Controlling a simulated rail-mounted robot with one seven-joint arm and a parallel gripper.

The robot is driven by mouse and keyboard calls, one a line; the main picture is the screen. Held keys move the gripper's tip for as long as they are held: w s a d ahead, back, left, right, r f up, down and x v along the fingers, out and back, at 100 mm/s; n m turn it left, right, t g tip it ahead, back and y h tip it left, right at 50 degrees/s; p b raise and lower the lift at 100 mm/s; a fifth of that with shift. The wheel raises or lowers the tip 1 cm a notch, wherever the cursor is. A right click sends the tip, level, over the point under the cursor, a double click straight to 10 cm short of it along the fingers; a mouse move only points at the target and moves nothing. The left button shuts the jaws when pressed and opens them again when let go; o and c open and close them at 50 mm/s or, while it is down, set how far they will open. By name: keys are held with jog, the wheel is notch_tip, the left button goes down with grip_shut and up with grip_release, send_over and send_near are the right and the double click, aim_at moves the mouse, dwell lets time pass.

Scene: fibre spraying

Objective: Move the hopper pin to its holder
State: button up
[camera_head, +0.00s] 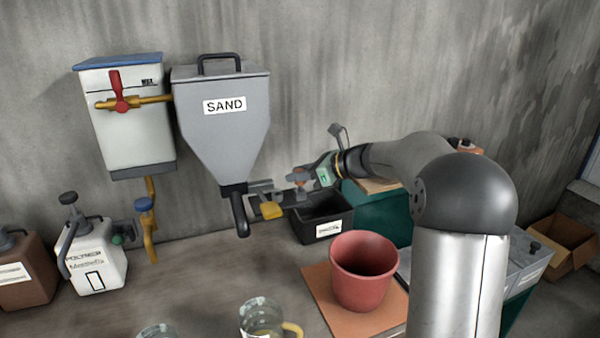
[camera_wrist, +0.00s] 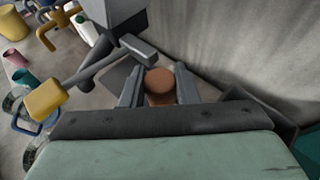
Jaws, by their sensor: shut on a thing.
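My gripper (camera_head: 285,192) is just right of the outlet of the grey sand hopper (camera_head: 222,110). In the wrist view my gripper (camera_wrist: 157,82) has its two grey fingers on either side of an orange-brown round-topped piece, which I take to be the hopper pin (camera_wrist: 159,82). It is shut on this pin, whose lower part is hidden. A grey bar with a yellow handle (camera_wrist: 46,99) lies left of the fingers; the yellow handle also shows below the gripper in the head view (camera_head: 271,210). I cannot tell which thing is the pin's holder.
A red bucket (camera_head: 362,272) stands on an orange board. A jug (camera_head: 262,318) is at the front. A white tank (camera_head: 127,118) hangs left of the hopper, above a polymer canister (camera_head: 95,258).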

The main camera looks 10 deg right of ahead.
jog(key=shift+f+b, duration=0.6)
jog(key=shift+f, duration=0.55)
jog(key=o, duration=1)
jog(key=shift+o, duration=0.2)
jog(key=b+v, duration=0.2)
jog(key=v, duration=1.5)
jog(key=shift+d+r, duration=0.2)
